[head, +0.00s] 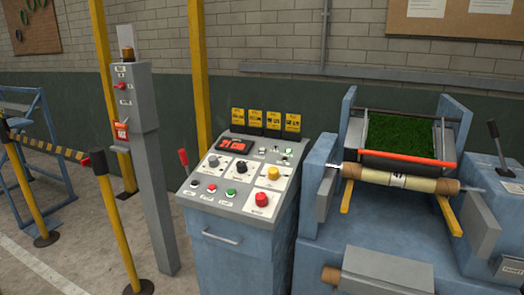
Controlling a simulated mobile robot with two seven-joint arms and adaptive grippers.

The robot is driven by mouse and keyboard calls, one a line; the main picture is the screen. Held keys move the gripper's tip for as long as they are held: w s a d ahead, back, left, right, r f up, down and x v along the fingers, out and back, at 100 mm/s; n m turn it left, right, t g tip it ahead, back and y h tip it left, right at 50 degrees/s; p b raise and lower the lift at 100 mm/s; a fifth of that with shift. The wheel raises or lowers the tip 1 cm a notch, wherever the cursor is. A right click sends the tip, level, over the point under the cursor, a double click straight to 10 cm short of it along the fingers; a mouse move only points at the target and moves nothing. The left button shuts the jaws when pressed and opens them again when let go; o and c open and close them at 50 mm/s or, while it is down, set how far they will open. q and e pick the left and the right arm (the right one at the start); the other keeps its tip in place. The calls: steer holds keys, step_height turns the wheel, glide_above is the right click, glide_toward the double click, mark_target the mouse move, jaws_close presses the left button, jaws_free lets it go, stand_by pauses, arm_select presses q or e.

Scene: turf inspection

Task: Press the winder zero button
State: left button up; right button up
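A sloped grey control panel (238,215) tops a blue cabinet (225,245) in the middle of the head view. It carries a white button (195,185), a red button (211,188), a green button (231,193), a yellow knob or button (273,173), a large red mushroom button (261,199), a grey knob (214,161) and a black knob (241,166). A red lit display (234,146) sits at the upper left, with small buttons (275,151) to its right. Labels are too small to read, so I cannot tell which is winder zero. Neither gripper is in view.
Yellow cards (265,121) stand behind the panel. A blue winder (345,238) with a beige roll (400,179) and green turf (399,136) stands right. A grey post (152,190) and yellow barrier posts (118,232) stand left. Some floor (85,265) is clear at lower left.

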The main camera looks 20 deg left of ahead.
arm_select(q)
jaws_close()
